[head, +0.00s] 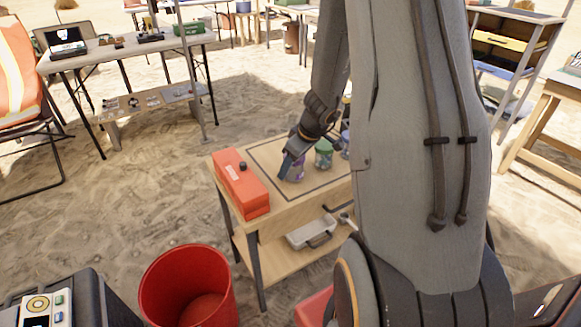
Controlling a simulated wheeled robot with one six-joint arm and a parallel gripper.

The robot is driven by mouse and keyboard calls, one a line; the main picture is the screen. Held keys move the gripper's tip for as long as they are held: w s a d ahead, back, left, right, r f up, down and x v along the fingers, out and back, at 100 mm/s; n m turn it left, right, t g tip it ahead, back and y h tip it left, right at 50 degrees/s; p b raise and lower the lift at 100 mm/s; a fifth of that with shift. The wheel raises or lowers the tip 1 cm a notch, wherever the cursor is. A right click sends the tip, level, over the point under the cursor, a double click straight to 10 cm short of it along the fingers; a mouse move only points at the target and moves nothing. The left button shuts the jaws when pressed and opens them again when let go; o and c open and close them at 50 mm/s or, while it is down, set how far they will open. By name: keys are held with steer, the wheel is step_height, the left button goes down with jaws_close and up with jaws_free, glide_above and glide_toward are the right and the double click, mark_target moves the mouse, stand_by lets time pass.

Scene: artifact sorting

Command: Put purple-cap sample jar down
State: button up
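The purple-cap sample jar (297,173) shows only in part in the head view, low over or on the top of the small wooden table (279,203). My gripper (290,168) points down at the jar, and one dark finger covers its left side. The other finger is hidden, so I cannot tell whether the gripper grips the jar. I also cannot tell whether the jar's base touches the tabletop. A dark outline marks a rectangle on the tabletop around this spot.
A green-topped jar (324,153) stands just right of the purple one, with a bluish jar (345,142) partly behind my arm. A red box (241,183) lies on the table's left end. A grey tray (311,233) is on the lower shelf. A red bin (187,288) stands in front.

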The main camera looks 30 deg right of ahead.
mark_target(303, 159)
steer(key=shift+f, duration=0.1)
steer(key=o, duration=1.1)
steer(key=shift+c, duration=0.2)
steer(key=shift+r, duration=0.2)
steer(key=p+v, duration=0.1)
steer(key=v, duration=1)
steer(key=shift+s+r+p, duration=0.2)
steer(key=shift+r+p, duration=0.1)
steer(key=shift+r, duration=0.05)
steer(key=s+a+r+m+g, duration=0.2)
steer(key=s+a+r+m, duration=0.1)
steer(key=s+a, duration=0.4)
steer(key=s+a+r+m+g+h, duration=0.1)
steer(key=s+a+r+m+g, duration=0.1)
steer(key=s+a, duration=0.5)
steer(key=s+r+m, duration=0.1)
steer(key=s, duration=0.3)
steer(key=shift+s+a+h, duration=0.2)
steer(key=shift+a+h, duration=0.1)
steer(key=shift+a, duration=0.05)
